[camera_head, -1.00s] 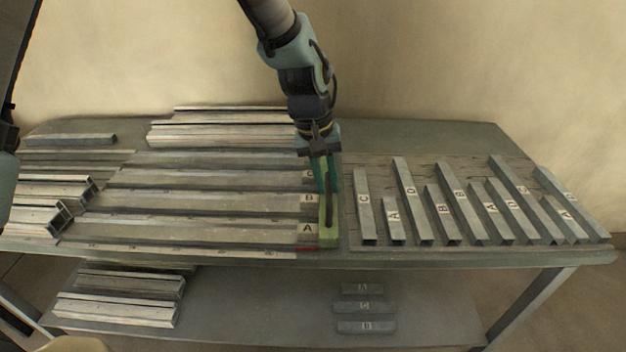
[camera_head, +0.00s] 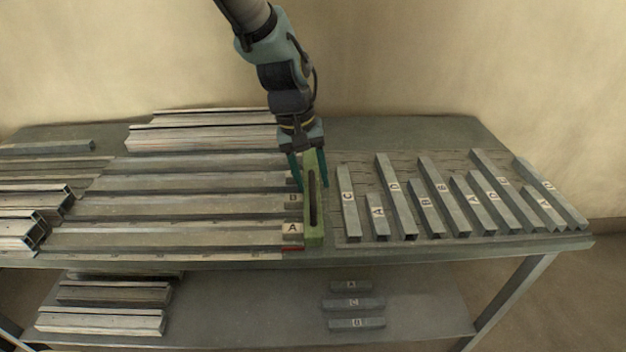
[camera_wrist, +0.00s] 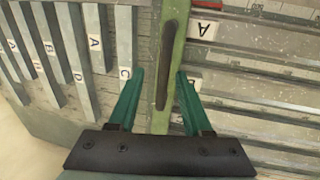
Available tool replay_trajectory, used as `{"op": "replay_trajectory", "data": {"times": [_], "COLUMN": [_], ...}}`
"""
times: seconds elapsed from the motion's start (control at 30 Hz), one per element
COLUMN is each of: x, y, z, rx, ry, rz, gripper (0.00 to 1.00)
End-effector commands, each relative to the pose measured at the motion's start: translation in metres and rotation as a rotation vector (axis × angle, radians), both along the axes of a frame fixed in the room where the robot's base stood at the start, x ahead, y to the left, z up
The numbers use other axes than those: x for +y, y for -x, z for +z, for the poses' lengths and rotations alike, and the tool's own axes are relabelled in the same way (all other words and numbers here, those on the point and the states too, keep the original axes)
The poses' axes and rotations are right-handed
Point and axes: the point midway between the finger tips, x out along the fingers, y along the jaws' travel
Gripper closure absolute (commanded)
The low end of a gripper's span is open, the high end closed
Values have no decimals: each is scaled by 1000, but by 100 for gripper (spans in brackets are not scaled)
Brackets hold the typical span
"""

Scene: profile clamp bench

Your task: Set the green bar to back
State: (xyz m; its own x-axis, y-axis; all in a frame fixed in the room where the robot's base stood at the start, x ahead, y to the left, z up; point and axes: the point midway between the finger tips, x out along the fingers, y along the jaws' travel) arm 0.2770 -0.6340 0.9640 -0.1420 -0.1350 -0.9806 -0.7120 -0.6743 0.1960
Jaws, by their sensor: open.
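The green bar (camera_head: 314,232) has a long dark slot along its top. It lies front to back on the bench, just right of the row ends labelled A (camera_head: 292,228) and B (camera_head: 293,198). My gripper (camera_head: 312,188) is over the bar's rear part, with one teal finger on each side. In the wrist view the green bar (camera_wrist: 181,45) runs between the spread fingers of my gripper (camera_wrist: 160,72), with a gap on both sides. The bar's far end is partly hidden by the gripper.
Long grey profiles (camera_head: 180,207) lie in rows left of the bar. Several labelled grey bars (camera_head: 348,205) lie close on its right. More profiles (camera_head: 100,320) and short labelled blocks (camera_head: 354,303) are on the lower shelf. The back right bench top (camera_head: 420,133) is clear.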

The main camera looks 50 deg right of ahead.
Motion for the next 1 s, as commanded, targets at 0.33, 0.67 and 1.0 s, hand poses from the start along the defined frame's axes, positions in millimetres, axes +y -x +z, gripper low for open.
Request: {"op": "replay_trajectory", "data": {"times": [0.33,0.67,1.0], "x": [7,13,13], "y": [-10,-13,-14], "z": [62,97,99], "rx": [-3,-1,0], "ry": [6,2,2], "rz": [1,-1,-1], "gripper": [50,50,50]}}
